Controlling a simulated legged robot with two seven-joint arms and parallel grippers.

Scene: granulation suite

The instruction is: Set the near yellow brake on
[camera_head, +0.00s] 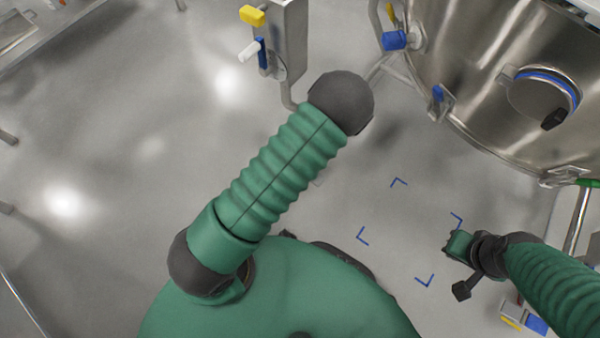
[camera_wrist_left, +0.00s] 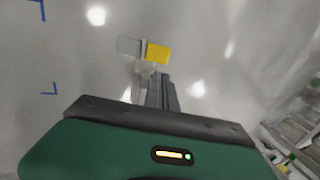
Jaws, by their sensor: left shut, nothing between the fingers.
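In the left wrist view a flat yellow piece (camera_wrist_left: 158,53) sits beside a grey plate (camera_wrist_left: 129,46), just beyond my left gripper (camera_wrist_left: 160,78). My left fingers are shut and empty; whether they touch the yellow piece I cannot tell. In the head view my left forearm and gripper are hidden below the dark elbow. One yellow piece (camera_head: 511,315) is low at the right, beside a blue one (camera_head: 537,325). Another yellow block (camera_head: 252,15) is on a steel post. I cannot tell which one the wrist view shows. My right gripper (camera_head: 460,268) is at the right; its finger opening is unclear.
A large steel vessel (camera_head: 480,90) with blue fittings fills the upper right. The steel post (camera_head: 291,40) with a white-and-blue lever (camera_head: 255,51) stands at the top. Blue corner marks (camera_head: 362,236) lie on the floor. Open grey floor is at the left.

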